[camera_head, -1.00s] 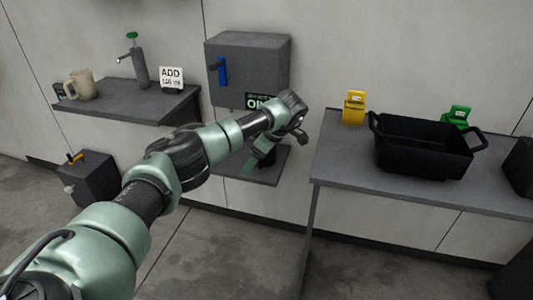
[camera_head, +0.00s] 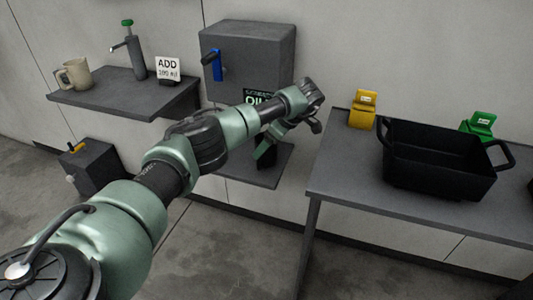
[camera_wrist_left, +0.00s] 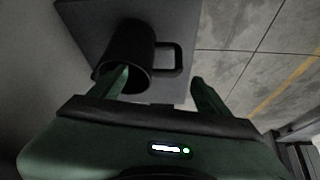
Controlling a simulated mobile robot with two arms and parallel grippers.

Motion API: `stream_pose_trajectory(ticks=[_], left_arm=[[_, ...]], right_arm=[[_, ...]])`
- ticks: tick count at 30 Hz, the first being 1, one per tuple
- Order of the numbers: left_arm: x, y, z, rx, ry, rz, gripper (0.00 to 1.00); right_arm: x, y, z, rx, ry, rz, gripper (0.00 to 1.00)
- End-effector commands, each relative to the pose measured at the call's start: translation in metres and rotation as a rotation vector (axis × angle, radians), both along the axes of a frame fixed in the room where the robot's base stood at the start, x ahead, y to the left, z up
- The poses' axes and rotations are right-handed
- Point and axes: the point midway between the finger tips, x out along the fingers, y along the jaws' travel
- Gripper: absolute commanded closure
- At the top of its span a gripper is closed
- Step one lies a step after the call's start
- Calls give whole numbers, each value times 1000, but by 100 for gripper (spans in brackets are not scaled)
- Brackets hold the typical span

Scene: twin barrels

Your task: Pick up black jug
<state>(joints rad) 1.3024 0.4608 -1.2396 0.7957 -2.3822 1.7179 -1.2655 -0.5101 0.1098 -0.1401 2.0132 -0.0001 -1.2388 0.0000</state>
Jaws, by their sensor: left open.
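The black jug (camera_wrist_left: 130,50) stands on a small grey shelf (camera_wrist_left: 85,15) in the left wrist view, with its square handle (camera_wrist_left: 178,58) pointing right. In the head view the jug is mostly hidden behind my left gripper (camera_head: 266,150), over the low shelf under the grey box. My left gripper (camera_wrist_left: 160,75) is open. One finger overlaps the jug's open rim and the other is to the right of the handle, so the handle lies across the gap. I cannot tell whether a finger touches the jug. My right gripper is not in view.
The grey box (camera_head: 248,55) with a blue lever hangs just above the low shelf. A table (camera_head: 340,180) on the right holds a black tub (camera_head: 435,170) and yellow (camera_head: 362,110) and green (camera_head: 478,127) holders. A left shelf (camera_head: 120,98) holds a beige mug (camera_head: 74,74) and tap.

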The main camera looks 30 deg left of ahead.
Motion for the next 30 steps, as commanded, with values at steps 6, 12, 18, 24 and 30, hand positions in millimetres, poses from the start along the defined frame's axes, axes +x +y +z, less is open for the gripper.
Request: stream_pose_trajectory(ticks=[6, 12, 18, 24, 30], left_arm=[[-2, 15, -27, -1, 2, 3, 23], [-1, 27, -48, -2, 0, 2, 23], [-1, 29, -50, -1, -1, 0, 23], [-1, 29, -50, -1, -1, 0, 56], [-1, 29, -50, -1, -1, 0, 91]], right_arm=[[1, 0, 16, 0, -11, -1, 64], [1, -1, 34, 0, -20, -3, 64], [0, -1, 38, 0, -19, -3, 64], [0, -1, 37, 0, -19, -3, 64], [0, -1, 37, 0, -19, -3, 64]])
